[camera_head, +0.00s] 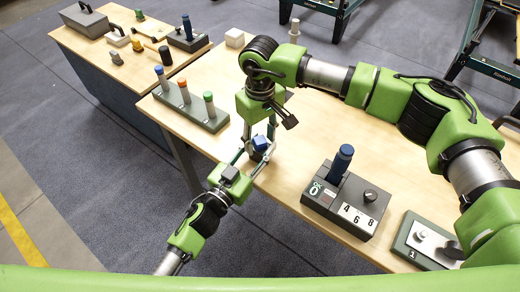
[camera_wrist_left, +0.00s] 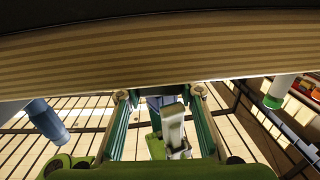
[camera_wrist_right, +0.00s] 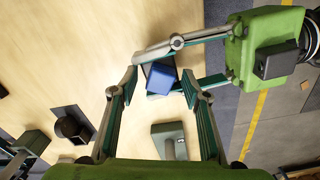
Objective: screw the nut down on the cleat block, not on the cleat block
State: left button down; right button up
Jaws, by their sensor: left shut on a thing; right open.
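A blue block-shaped piece (camera_head: 261,142) is at the near table edge. In the right wrist view the blue piece (camera_wrist_right: 161,78) sits on a dark grey part, between my left gripper's fingers. My left gripper (camera_head: 254,157) is shut on it, coming from the lower left. My right gripper (camera_head: 266,122) is above it, open and empty; in its wrist view the fingertips (camera_wrist_right: 159,78) are apart on either side of the blue piece. In the left wrist view the blue piece (camera_wrist_left: 159,101) is partly hidden behind a pale part. I cannot tell which thing is the nut or the cleat block.
A dark box with a blue handle (camera_head: 343,157) and number labels stands right of the grippers. A grey-green plate with a knob (camera_head: 428,243) is at the lower right. A rack (camera_head: 195,110) with blue, orange and green handles stands left. Bare tabletop lies between.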

jog(key=shift+r, duration=2.3)
jog(key=o, duration=0.6)
notch_tip(320, 180, up, 12)
jog(key=shift+f, duration=0.1)
pick_arm(q)
jog(key=c, duration=1.4)
grip_release()
jog(key=shift+o, duration=0.2)
